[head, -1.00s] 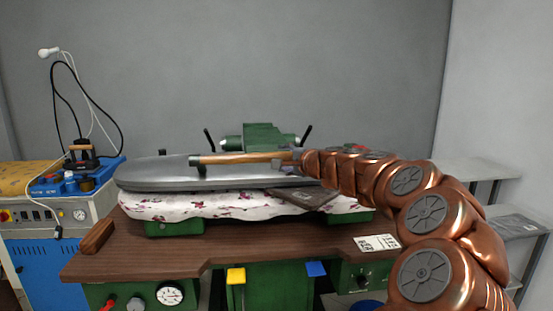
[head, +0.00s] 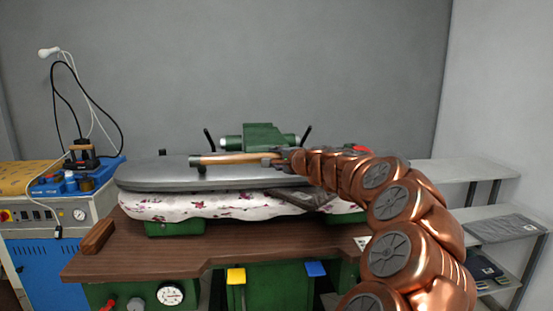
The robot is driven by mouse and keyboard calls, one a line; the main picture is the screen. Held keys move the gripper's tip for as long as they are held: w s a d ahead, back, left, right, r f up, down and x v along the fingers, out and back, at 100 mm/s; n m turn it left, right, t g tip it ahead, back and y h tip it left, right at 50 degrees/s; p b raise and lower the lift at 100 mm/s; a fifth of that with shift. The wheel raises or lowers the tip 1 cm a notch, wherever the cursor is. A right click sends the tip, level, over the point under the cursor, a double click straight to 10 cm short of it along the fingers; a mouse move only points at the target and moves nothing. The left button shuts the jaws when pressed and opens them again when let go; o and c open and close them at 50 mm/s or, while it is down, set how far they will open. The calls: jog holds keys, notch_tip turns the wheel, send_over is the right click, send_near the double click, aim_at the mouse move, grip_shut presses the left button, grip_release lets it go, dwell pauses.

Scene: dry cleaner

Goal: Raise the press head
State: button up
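The press head (head: 145,177) is a long grey metal plate with a rounded left end. It lies low over the padded floral buck (head: 190,206), close to it along its length. A wooden handle bar (head: 232,159) runs along the top front of the press head. My gripper (head: 280,158) is at the right end of this bar, touching or very near it. The fingers are small and dark at this distance, and I cannot tell whether they are closed around the bar. My copper arm hides the right end of the press.
A brown wooden table (head: 180,251) surrounds the buck, with yellow (head: 236,276) and blue (head: 316,269) pedals below. An ironing station with an iron (head: 82,155) stands at left. A grey shelf (head: 470,170) stands at right. A dark flat object (head: 305,198) lies at the buck's right.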

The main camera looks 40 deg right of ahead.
grip_shut()
dwell(0.3)
